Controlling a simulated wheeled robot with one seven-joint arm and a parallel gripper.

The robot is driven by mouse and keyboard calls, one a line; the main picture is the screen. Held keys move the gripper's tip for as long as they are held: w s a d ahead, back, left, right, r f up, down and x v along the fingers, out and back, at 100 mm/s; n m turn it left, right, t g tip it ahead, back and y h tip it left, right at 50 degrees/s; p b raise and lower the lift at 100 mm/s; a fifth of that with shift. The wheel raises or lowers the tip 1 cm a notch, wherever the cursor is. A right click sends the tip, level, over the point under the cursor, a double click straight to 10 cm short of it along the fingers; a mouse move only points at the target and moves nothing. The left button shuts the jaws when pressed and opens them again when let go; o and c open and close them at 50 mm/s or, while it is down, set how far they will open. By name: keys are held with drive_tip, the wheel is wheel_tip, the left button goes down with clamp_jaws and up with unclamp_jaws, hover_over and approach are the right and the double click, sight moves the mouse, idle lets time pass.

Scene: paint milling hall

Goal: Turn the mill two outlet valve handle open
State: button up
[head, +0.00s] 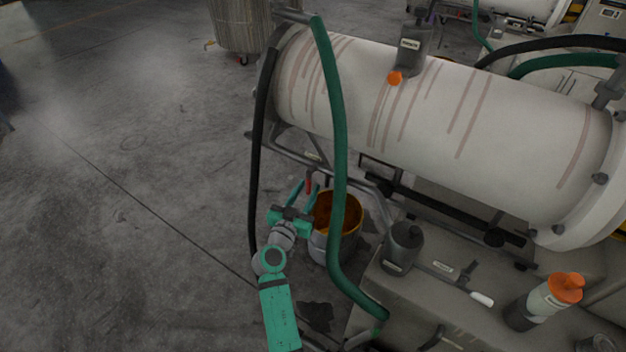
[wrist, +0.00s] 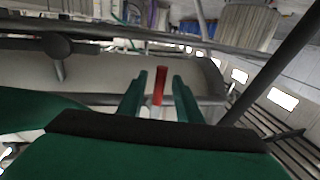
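A red valve handle (head: 309,183) shows in the head view below the near left end of the large white mill drum (head: 440,120), above a bucket. My gripper (head: 305,188) is at it, with green fingers pointing up toward it. In the wrist view the red handle (wrist: 159,86) stands upright between the two green fingertips (wrist: 160,80) of my gripper. A gap shows on each side of the handle, so the fingers are open around or just short of it. The valve body is mostly hidden by my gripper.
A bucket with orange-brown contents (head: 338,212) stands right beside my gripper. A green hose (head: 336,130) and a black hose (head: 259,150) hang close on either side. A grey tank top with a dark canister (head: 403,245) lies to the right. The floor at left is clear.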

drive_tip(key=shift+x, duration=2.6)
drive_tip(key=shift+c, duration=0.6)
clamp_jaws()
